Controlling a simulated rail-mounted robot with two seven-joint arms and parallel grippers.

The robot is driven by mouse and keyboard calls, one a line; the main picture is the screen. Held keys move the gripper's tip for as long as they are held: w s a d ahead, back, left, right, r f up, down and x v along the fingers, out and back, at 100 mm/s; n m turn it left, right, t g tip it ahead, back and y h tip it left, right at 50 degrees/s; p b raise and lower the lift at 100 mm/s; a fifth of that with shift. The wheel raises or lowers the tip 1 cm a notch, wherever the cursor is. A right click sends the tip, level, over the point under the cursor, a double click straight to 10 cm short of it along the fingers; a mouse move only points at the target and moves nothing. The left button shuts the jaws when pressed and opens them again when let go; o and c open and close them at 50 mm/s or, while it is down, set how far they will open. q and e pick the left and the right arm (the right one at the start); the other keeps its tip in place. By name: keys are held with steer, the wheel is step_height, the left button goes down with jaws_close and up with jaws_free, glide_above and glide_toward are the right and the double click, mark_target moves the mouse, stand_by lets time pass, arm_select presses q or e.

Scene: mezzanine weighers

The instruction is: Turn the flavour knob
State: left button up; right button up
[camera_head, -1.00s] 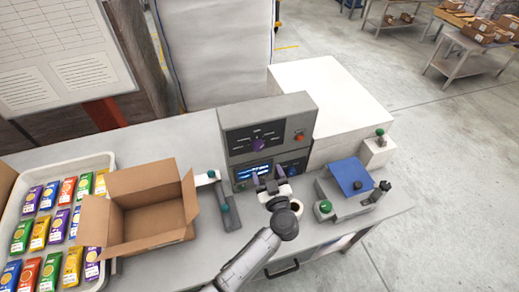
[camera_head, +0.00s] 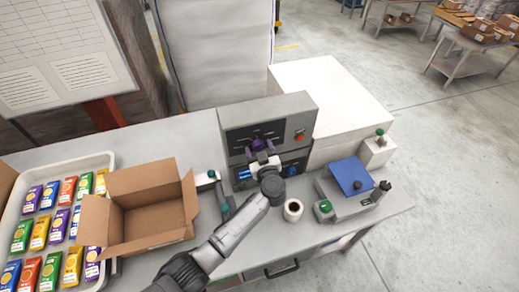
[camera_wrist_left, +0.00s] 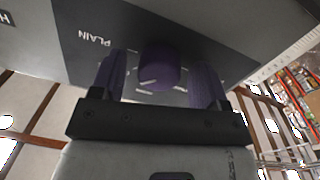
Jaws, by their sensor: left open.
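The purple flavour knob (camera_head: 257,144) is on the dark upper panel of the grey control box (camera_head: 282,104). In the left wrist view the knob (camera_wrist_left: 159,68) has a pale pointer mark, and the label PLAIN shows to its left. My left gripper (camera_head: 264,149) is open in front of the panel. In the wrist view its two purple-grey fingers (camera_wrist_left: 158,84) stand one on each side of the knob, with a gap visible on both sides. In the head view the gripper partly hides the knob and the display below. My right gripper is not in view.
A blue-topped scale (camera_head: 350,176) and a cup (camera_head: 293,210) stand right of my left arm. An open cardboard box (camera_head: 150,240) and a tray (camera_head: 98,163) of coloured packets are on the left. A sealer-like bar (camera_head: 222,196) lies between the box and control box.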

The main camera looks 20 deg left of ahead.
arm_select(q)
steer(key=c, duration=0.9)
steer(key=shift+n, duration=0.3)
steer(key=n, duration=0.3)
steer(key=shift+d+f+n, duration=0.1)
steer(key=shift+n, duration=0.3)
steer(key=n, duration=0.4)
steer(key=shift+b, duration=0.3)
steer(key=shift+n, duration=0.4)
steer(key=o, duration=0.9)
